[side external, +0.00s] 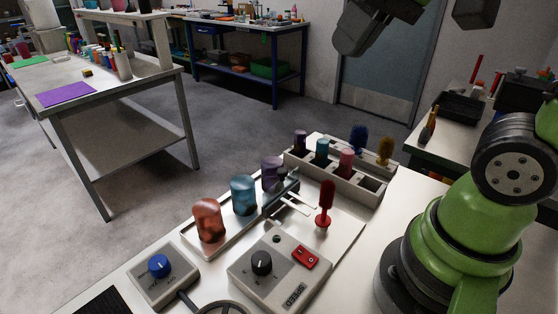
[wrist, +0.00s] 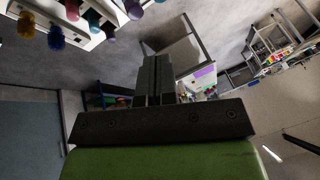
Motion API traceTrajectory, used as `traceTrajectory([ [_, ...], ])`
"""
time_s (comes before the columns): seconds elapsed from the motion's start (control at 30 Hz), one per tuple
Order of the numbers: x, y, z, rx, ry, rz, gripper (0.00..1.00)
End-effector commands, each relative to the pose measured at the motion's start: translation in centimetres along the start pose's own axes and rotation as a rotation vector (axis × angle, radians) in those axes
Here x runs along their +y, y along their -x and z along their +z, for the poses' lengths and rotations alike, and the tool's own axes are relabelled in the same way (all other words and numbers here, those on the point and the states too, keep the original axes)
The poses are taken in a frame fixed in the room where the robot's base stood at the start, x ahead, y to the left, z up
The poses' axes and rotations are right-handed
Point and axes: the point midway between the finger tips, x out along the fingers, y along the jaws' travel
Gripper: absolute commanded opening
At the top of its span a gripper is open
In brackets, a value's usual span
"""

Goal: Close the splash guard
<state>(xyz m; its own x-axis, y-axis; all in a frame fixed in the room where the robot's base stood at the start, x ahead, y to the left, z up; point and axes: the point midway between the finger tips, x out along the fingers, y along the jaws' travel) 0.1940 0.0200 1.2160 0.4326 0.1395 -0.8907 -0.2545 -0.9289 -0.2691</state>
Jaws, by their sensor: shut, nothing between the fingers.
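My gripper (wrist: 153,82) shows in the wrist view, its two dark fingers together with nothing between them. It points out over the room, away from any surface. In the side view, dark grey parts of my arm hang at the top edge, high above the bench; the fingertips are not clear there. I cannot pick out a splash guard with certainty in either view. A grey control box (side external: 281,275) with a black knob (side external: 261,263) and a red switch (side external: 306,257) sits on the white bench. A dark bar with pale prongs (side external: 283,192) lies behind it.
Orange (side external: 208,221), teal (side external: 243,195) and purple (side external: 271,174) vessels stand in a row on a pale tray. A compartment rack (side external: 343,178) holds several coloured items. A red tool (side external: 326,203) stands upright. A blue-knob box (side external: 160,277) is at the front left.

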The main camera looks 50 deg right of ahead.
Motion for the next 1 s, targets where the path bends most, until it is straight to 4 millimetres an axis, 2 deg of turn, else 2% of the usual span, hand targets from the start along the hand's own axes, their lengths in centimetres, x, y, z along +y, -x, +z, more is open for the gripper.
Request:
traceTrajectory([
  [0.03,-0.2,-0.4,-1.7,-0.045,-0.001,0.025,0.0],
  [0.1,-0.4,-1.1,-3.9,-0.103,0.001,0.057,0.0],
  [0.27,-0.3,-3.5,-8.3,-0.232,-0.007,0.125,0.0],
  [0.5,1.0,-9.6,-13.3,-0.417,-0.056,0.212,0.0],
  [0.63,2.2,-13.6,-14.6,-0.509,-0.099,0.248,0.0],
  [0.8,3.7,-17.9,-14.9,-0.595,-0.156,0.276,0.0],
  [1.0,4.5,-20.2,-14.7,-0.636,-0.19,0.286,0.0],
])
